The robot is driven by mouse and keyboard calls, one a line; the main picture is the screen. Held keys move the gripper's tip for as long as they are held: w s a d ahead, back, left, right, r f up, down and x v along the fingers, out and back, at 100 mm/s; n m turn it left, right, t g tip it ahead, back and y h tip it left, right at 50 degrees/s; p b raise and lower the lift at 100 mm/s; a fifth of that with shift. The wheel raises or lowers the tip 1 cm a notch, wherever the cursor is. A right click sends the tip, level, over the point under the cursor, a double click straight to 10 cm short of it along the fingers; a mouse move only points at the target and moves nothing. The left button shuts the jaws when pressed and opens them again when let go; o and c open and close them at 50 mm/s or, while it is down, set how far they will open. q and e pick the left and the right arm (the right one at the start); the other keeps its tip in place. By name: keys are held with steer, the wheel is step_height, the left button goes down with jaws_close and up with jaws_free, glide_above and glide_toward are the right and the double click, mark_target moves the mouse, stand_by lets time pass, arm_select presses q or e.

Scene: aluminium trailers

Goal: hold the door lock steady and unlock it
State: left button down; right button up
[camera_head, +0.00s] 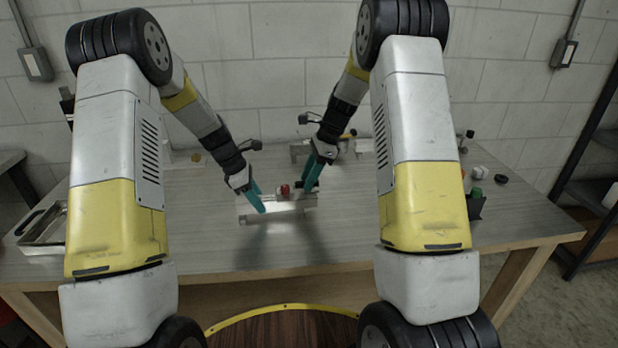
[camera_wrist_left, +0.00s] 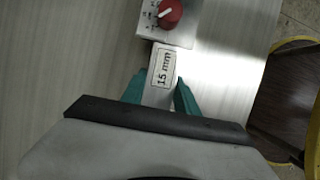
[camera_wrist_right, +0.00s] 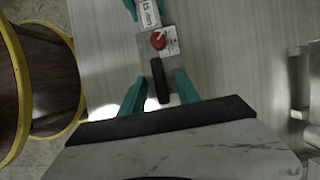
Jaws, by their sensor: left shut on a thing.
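The door lock is a silver metal piece (camera_head: 285,205) on the table, with a red round knob (camera_head: 284,189), a black handle (camera_wrist_right: 160,82) and a flat bar labelled "15 mm" (camera_wrist_left: 162,68). In the left wrist view the red knob (camera_wrist_left: 168,13) has a white pointer on a marked plate. My left gripper (camera_head: 259,204) is shut on the labelled bar, one teal finger on each side (camera_wrist_left: 160,90). My right gripper (camera_head: 312,180) is open, its fingers on both sides of the black handle with gaps between (camera_wrist_right: 158,90). The handle is largely hidden in the head view.
The wooden table (camera_head: 220,245) is clear in front of the lock. A metal tray (camera_head: 45,228) lies at the left edge. Small parts, including a green-topped one (camera_head: 475,193) and a black ring (camera_head: 501,179), stand on the right. Metal brackets are behind, near the block wall.

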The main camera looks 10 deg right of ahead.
jaws_close()
steer(key=shift+n, duration=0.3)
steer(key=n, duration=0.2)
steer(key=n+g, duration=0.1)
steer(key=shift+w+n+g+h, duration=0.15)
steer(key=shift+n+g+h, duration=0.15)
steer(key=shift+n, duration=0.1)
steer(key=n+g+h, duration=0.1)
steer(key=n, duration=0.3)
steer(key=shift+w+a+n, duration=0.1)
steer(key=shift+n, duration=0.2)
steer(key=n+g+h, duration=0.1)
steer(key=n, duration=0.3)
steer(key=shift+a, duration=0.15)
steer(key=shift+n+g+h, duration=0.3)
steer(key=shift+n+h, duration=0.8)
steer(key=shift+n, duration=1.3)
